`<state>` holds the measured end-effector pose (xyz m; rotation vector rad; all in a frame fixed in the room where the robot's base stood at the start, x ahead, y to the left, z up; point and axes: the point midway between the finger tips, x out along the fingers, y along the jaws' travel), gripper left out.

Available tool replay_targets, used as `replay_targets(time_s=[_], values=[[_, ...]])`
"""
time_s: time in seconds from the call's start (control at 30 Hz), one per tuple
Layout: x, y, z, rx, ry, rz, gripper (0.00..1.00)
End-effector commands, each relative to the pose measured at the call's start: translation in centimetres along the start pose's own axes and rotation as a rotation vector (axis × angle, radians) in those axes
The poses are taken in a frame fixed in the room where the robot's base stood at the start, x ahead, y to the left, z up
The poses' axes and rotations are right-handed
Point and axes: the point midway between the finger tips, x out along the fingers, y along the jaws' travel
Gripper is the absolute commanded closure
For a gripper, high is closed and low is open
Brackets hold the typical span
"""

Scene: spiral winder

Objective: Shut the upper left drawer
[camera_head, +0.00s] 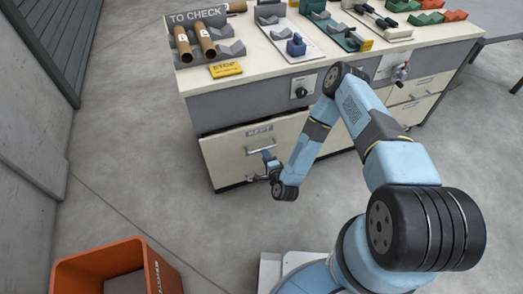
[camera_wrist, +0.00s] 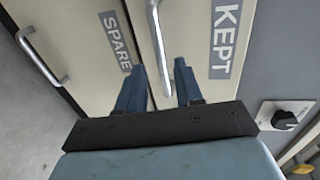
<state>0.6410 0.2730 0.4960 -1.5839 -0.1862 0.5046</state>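The upper left drawer (camera_head: 228,158) is a cream front labelled KEPT, with a metal bar handle (camera_head: 261,149). A dark strip along its top edge suggests it stands a little out of the cabinet, but the depth is hard to tell. In the wrist view, the KEPT drawer (camera_wrist: 190,35) fills the upper middle, with its handle (camera_wrist: 157,35) running towards my fingers. My gripper (camera_head: 270,162) is at the drawer front, by the handle. In the wrist view, my gripper (camera_wrist: 158,78) has its two blue fingers apart, the handle end showing between them. Contact is unclear.
A SPARE drawer (camera_wrist: 85,25) lies beside the KEPT one in the wrist view. The grey cabinet face carries a black knob (camera_head: 300,92). The countertop (camera_head: 262,62) holds tubes and trays. An orange crate (camera_head: 90,268) stands on the floor at lower left.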

Motion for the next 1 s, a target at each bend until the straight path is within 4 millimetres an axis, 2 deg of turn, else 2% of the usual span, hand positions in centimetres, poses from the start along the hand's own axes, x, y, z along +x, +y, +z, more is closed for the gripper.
replay_targets(time_s=[0.2,0.4,0.8,1.0], values=[[3.5,0.0,0.1,-0.001,-0.001,-0.001,0.65],[5.5,0.0,0.0,-0.001,-0.001,0.0,0.65],[6.0,0.0,0.1,0.0,-0.002,0.001,0.65],[6.0,0.0,0.1,0.0,-0.001,0.001,0.84]])
